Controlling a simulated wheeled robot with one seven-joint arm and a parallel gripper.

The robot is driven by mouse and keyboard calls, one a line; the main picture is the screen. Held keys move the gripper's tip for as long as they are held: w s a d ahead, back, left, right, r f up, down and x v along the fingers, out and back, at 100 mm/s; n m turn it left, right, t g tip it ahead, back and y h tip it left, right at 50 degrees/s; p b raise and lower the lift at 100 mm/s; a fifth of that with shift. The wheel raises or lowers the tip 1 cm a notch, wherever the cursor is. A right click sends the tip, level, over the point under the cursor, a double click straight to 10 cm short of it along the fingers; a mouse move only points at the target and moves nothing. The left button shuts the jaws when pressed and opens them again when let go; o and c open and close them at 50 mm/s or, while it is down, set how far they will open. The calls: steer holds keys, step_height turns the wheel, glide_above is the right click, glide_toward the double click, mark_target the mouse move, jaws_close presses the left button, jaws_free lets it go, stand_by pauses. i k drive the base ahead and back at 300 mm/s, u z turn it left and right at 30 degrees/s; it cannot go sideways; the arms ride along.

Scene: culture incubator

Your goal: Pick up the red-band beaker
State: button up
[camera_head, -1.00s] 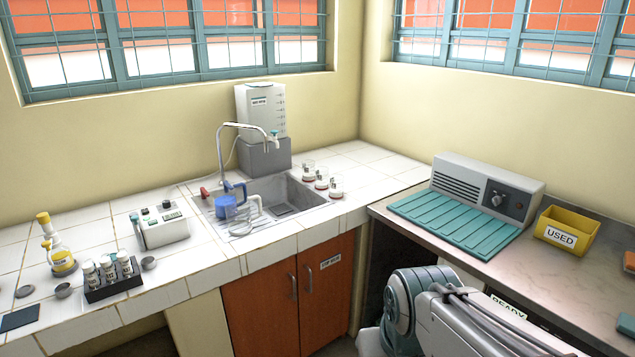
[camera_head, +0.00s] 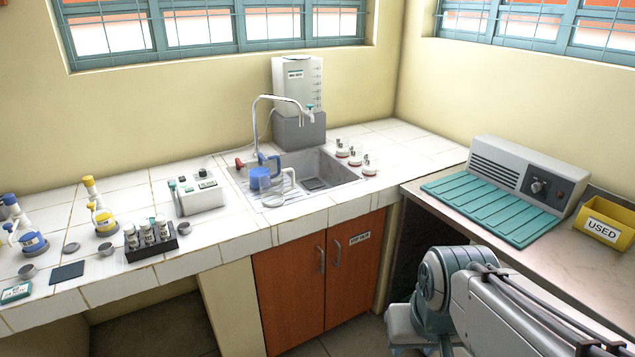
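My arm shows at the lower right, in front of the grey bench and well short of these vessels. My gripper is not in view.
The sink (camera_head: 335,170) has a blue jug (camera_head: 261,178) and a clear jug (camera_head: 287,182) at its left. A vial rack (camera_head: 152,252) and bottles stand on the left counter. A grey heater-like unit (camera_head: 530,178), teal mat (camera_head: 478,210) and yellow USED bin (camera_head: 604,222) occupy the right bench.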

mark_target(355, 149)
steer(key=z, duration=0.4)
steer(key=i, duration=1.15)
steer(key=u, duration=0.25)
steer(key=i, duration=1.2)
steer(key=u, duration=0.8)
